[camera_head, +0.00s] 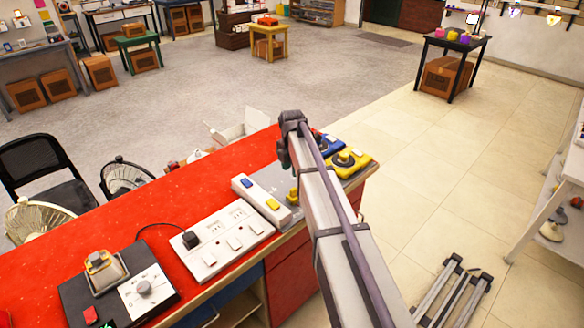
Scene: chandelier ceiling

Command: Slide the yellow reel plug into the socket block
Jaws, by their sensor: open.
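A yellow reel (350,163) with a dark round hub sits at the right end of the red bench. A small yellow piece (293,197), which looks like its plug, lies on a grey plate just right of the socket block, partly hidden by my arm. The white socket block (243,184) has a blue and a yellow patch on top. A blue reel (328,145) stands behind the yellow one, partly hidden by my arm. My arm reaches over the bench from the lower right. My gripper is not visible; the arm's upper link seems to hide it.
On the red bench (185,205), a white power strip (222,240) with a black plug lies left of the socket block. A dark control box (120,288) with a dial stands at front left. Fans and a chair are behind the bench. The tiled floor at right is mostly free.

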